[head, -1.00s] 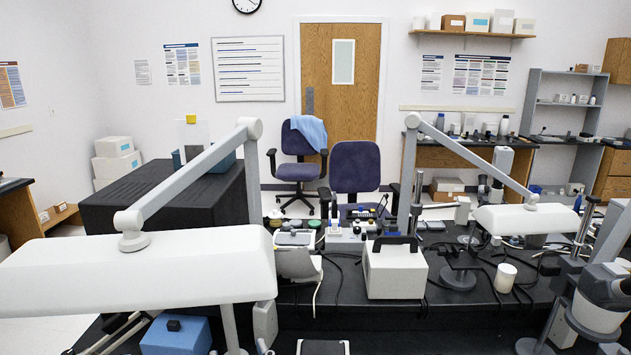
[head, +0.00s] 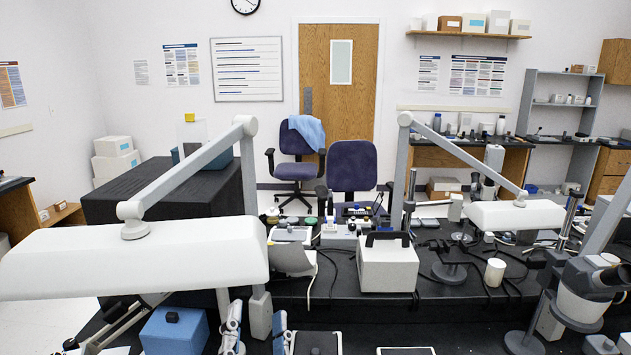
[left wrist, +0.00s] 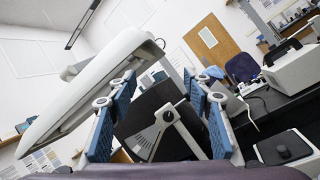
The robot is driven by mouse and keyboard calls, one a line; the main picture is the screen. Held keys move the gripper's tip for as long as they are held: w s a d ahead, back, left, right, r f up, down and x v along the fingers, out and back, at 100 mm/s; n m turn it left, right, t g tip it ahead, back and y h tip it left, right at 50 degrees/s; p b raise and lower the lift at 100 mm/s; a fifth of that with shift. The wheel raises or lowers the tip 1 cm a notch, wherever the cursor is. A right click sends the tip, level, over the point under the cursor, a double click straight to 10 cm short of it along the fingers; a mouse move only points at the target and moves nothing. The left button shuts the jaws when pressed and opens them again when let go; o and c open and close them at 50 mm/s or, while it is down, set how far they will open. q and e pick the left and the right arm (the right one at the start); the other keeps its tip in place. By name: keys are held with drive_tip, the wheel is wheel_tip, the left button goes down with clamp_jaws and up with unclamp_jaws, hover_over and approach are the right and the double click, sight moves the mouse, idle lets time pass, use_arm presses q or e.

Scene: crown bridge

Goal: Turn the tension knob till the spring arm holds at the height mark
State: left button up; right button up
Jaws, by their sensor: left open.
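A white lamp shade (head: 130,258) hangs on a grey jointed spring arm (head: 185,168) at the left. Round caps sit at its elbow (head: 246,125) and above the shade. The shade (left wrist: 85,85) also fills the upper left of the left wrist view. There, a round knob-like hub (left wrist: 168,116) with a pale fan-shaped marked plate (left wrist: 147,140) shows between the fingers; I cannot tell for sure if it is the tension knob. My left gripper (head: 256,312) is open and empty, its blue-padded fingers (left wrist: 160,83) apart from the hub. My right gripper is out of view.
A blue box (head: 174,333) stands near the front edge. A white box with a black handle (head: 388,265) stands mid-bench. A second lamp (head: 530,214) and a microscope (head: 585,295) are at the right, with cables between.

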use_arm(q)
drive_tip(key=s+d+f+m+g+h, duration=0.2)
drive_tip(key=d+f+m+g+h, duration=0.4)
drive_tip(key=m, duration=0.6)
drive_tip(key=s+d+f+m+g+h, duration=0.2)
drive_tip(key=d+f+m+h, duration=0.4)
drive_tip(key=m, duration=0.6)
drive_tip(key=s+a+f+m+g+y, duration=0.25)
drive_tip(key=a+f, duration=0.25)
drive_tip(key=f, duration=0.3)
drive_tip(key=s+a+f+m+g+y, duration=0.2)
drive_tip(key=s+a+f+m+g, duration=0.3)
drive_tip(key=f, duration=0.4)
drive_tip(key=s+a+f+g+y, duration=0.2)
drive_tip(key=s+a+f, duration=0.2)
drive_tip(key=a, duration=0.3)
drive_tip(key=s+a+f+g+y, duration=0.2)
drive_tip(key=s+a+f+y, duration=0.15)
drive_tip(key=a, duration=0.45)
wheel_tip(320, 180, down, 25)
drive_tip(key=s, duration=0.2)
drive_tip(key=s+a+f+g, duration=0.2)
drive_tip(key=s+f, duration=1.5)
drive_tip(key=shift+s+m, duration=0.35)
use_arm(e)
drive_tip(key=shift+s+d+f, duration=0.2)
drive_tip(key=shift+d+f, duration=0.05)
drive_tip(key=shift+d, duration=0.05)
